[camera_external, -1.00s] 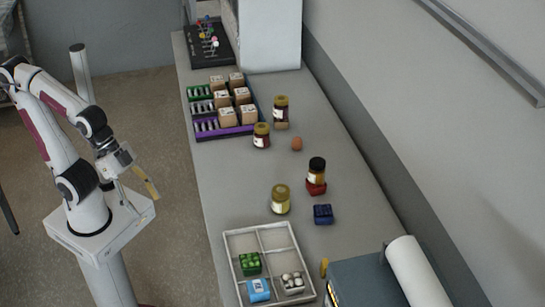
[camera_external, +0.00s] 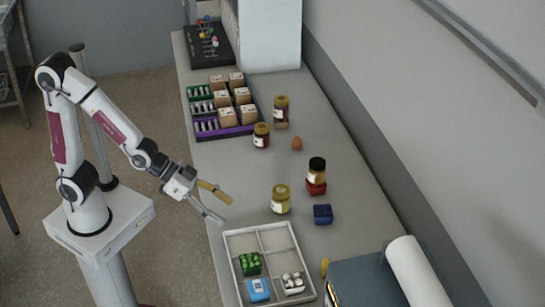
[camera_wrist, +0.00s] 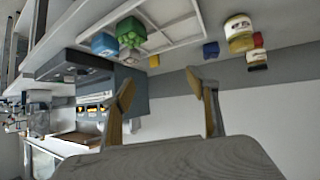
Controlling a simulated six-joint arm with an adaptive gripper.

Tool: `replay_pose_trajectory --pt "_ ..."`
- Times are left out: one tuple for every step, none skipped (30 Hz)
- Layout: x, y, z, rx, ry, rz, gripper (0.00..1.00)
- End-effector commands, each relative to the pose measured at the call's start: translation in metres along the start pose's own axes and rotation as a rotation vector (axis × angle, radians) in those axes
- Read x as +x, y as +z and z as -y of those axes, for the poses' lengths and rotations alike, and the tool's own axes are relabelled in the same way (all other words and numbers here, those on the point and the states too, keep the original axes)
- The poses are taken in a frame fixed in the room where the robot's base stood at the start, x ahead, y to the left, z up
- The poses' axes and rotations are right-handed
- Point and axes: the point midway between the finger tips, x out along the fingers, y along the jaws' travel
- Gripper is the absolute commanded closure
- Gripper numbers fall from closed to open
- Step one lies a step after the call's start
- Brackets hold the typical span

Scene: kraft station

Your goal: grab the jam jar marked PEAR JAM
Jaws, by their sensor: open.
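Several jars stand on the long grey bench; their label lettering is too small to read, so I cannot confirm which says PEAR JAM. A yellow-green jar with a gold lid (camera_external: 280,200) stands upright behind the white divided tray; a yellow jar, apparently the same one, shows at upper right in the wrist view (camera_wrist: 240,34). A black-lidded jar (camera_external: 316,170) with a red part below is to its right.
The white tray (camera_external: 229,258) holds a green, a blue and a white item. A dark blue box (camera_external: 323,214) and a brown round object (camera_external: 297,144) are near the jars. A rack with small boxes (camera_external: 206,119) is farther back. A grey machine with a white roll (camera_external: 416,272) stands front right.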

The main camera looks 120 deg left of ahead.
Motion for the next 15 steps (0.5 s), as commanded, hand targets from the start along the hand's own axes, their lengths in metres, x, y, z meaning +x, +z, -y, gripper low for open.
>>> replay_pose_trajectory --pt "0.009 0.000 0.008 -0.011 -0.017 -0.012 0.41" --pt "0.014 -0.001 0.013 -0.016 -0.026 -0.021 0.41" --pt "0.020 -0.002 0.019 -0.024 -0.038 -0.036 0.41" --pt "0.025 -0.003 0.024 -0.029 -0.048 -0.047 0.41" --pt "0.029 -0.004 0.028 -0.035 -0.058 -0.057 0.41" --pt "0.035 -0.005 0.035 -0.042 -0.071 -0.072 0.41" --pt "0.039 -0.005 0.040 -0.047 -0.081 -0.082 0.41" --pt "0.043 -0.006 0.045 -0.052 -0.092 -0.094 0.41" --pt "0.049 -0.006 0.052 -0.058 -0.106 -0.107 0.41" --pt "0.052 -0.006 0.057 -0.062 -0.116 -0.118 0.41" --pt "0.056 -0.006 0.062 -0.066 -0.126 -0.129 0.41" --pt "0.061 -0.006 0.070 -0.072 -0.141 -0.143 0.41" --pt "0.064 -0.006 0.075 -0.076 -0.153 -0.153 0.41" --pt "0.068 -0.005 0.081 -0.080 -0.164 -0.163 0.41" --pt "0.072 -0.005 0.088 -0.084 -0.179 -0.177 0.41"
